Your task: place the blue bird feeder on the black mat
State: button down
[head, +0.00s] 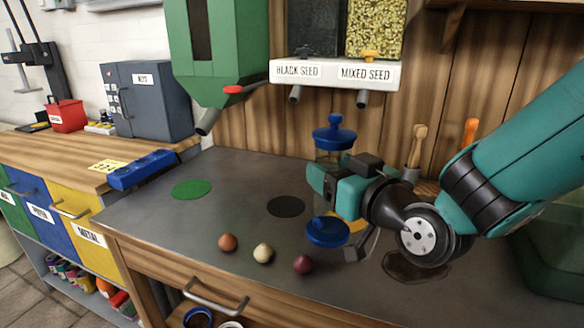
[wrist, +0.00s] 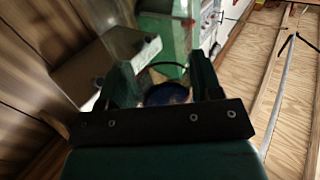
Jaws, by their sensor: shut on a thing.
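The blue bird feeder has a blue lid (head: 334,136) with a knob, a clear tube and a round blue base (head: 327,232). My gripper (head: 328,186) is shut around its middle and hides most of the tube. The feeder is roughly upright. In the wrist view blue shows between the two fingers (wrist: 165,92), with a dark thin loop above it. The black mat (head: 286,206) is a bare round disc on the grey bench top, left of the feeder. I cannot tell whether the base touches the bench.
A yellow mat (head: 355,224) shows partly behind the base, and a green mat (head: 191,189) lies left. Several small balls (head: 263,253) sit near the front edge. A white seed dispenser (head: 335,74) and a green hopper (head: 215,55) hang above. A dark stain (head: 405,268) lies right.

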jog(key=f+p+x, duration=0.3)
jog(key=p+x, duration=0.2)
jog(key=x, duration=1.1)
jog(key=shift+w+d, duration=0.15)
jog(key=shift+d, duration=0.05)
jog(key=shift+f, duration=0.15)
jog(key=shift+c, duration=1.5)
grip_release()
jog(key=shift+d, duration=0.1)
